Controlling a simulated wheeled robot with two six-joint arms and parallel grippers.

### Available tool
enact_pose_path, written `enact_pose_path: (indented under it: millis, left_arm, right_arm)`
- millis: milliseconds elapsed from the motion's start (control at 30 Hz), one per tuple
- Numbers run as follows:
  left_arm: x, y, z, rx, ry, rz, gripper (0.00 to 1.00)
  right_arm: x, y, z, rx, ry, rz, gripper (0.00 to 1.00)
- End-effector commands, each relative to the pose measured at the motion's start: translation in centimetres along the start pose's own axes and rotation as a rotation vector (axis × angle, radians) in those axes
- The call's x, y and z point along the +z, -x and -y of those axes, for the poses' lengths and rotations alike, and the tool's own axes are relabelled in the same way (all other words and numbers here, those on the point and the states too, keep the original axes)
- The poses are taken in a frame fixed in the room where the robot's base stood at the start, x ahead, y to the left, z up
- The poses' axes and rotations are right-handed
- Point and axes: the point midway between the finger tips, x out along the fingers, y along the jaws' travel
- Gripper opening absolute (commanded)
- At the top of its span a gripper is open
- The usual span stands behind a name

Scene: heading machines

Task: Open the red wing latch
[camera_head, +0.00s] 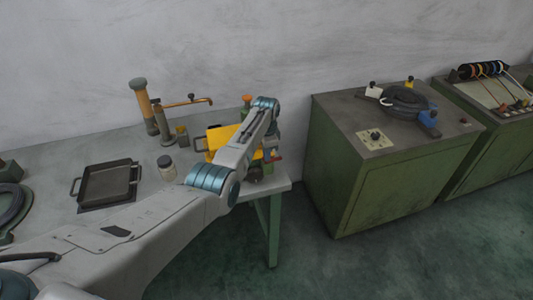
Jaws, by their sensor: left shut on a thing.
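My left arm reaches across the bench from the lower left, and its wrist bends down over the right end of the bench. My left gripper (269,155) is small and mostly hidden by the arm. It is shut on a small red part, which I take to be the red wing latch (277,158), beside a yellow box-shaped unit (221,137). The arm covers much of this unit, so how far the latch is turned cannot be made out. My right gripper is not in view.
The grey bench (130,230) holds a dark tray (108,185), a jar (166,168) and an upright orange-and-grey tool (146,105).

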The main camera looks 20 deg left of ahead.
Motion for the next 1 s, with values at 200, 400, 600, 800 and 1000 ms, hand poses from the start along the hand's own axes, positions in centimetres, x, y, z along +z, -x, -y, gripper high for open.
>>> enact_pose_path:
  millis: [200,400,600,800,1000]
  left_arm:
    - [0.16,-0.52,-0.31,0.009,-0.04,0.006,0.0]
    - [0.17,-0.54,-0.33,0.01,-0.048,0.006,0.0]
    - [0.17,-0.56,-0.34,0.01,-0.047,0.006,0.0]
    - [0.17,-0.54,-0.3,0.009,-0.046,0.006,0.27]
    - [0.09,-0.27,-0.15,0.004,-0.045,0.003,0.27]
  right_arm:
    - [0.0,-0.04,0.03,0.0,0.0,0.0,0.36]
    - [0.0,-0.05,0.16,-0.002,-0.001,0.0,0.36]
    - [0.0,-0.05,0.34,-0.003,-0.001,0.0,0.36]
    - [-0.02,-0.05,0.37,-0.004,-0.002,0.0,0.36]
    - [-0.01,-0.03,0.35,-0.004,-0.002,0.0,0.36]
